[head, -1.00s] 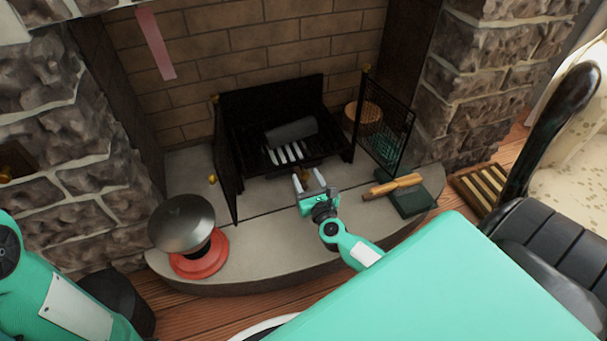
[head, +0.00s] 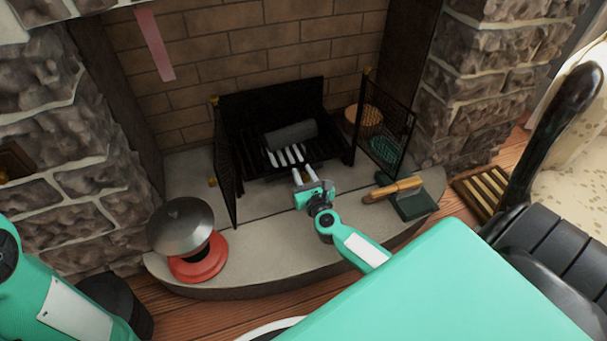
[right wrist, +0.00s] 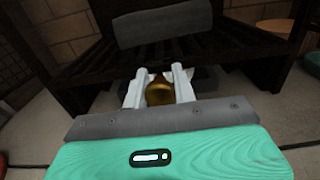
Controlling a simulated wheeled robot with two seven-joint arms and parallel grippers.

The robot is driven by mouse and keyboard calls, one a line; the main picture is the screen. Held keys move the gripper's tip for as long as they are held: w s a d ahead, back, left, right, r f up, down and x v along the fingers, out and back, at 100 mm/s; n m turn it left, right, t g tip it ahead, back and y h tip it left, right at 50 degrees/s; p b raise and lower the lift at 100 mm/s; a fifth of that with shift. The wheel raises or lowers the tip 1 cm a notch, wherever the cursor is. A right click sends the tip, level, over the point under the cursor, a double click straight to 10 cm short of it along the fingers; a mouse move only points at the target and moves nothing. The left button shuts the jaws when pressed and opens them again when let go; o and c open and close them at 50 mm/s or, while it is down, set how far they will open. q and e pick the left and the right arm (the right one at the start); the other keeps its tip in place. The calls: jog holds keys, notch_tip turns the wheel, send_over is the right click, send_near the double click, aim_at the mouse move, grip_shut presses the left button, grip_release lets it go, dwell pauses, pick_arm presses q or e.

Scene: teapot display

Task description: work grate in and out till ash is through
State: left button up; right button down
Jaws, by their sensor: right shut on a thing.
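The black fire grate (head: 250,162) stands in the hearth, with dark bars and some pale stripes across its middle. A dark grey log-like piece (head: 290,133) lies on it, also in the right wrist view (right wrist: 163,25). My right gripper (head: 303,174) is at the grate's low front. In the right wrist view its two pale fingers (right wrist: 158,84) are shut on a brass knob (right wrist: 160,93), which they mostly flank. In the head view the fingers hide the knob. I cannot make out ash. My left gripper is out of view.
Mesh screen doors stand open at left (head: 226,175) and right (head: 385,128). A wooden-handled tool (head: 393,190) lies on a green thing (head: 416,206) at right. A grey dome on a red base (head: 197,266) stands at front left. The stone hearth between is clear.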

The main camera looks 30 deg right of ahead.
aim_at(298, 167)
jog(key=x, duration=0.4)
jog(key=shift+w+d+r, duration=0.1)
jog(key=shift+w, duration=0.05)
jog(key=c, duration=1.1)
grip_release()
jog(key=shift+c, duration=0.2)
jog(key=shift+a, duration=0.3)
jog(key=p+v, duration=0.1)
jog(key=v, duration=0.7)
jog(key=p+v, duration=0.1)
jog(key=v, duration=0.3)
jog(key=shift+s+d+p, duration=0.35)
jog(key=shift+s, duration=0.05)
jog(key=shift+s+a, duration=0.1)
jog(key=shift+s, duration=0.35)
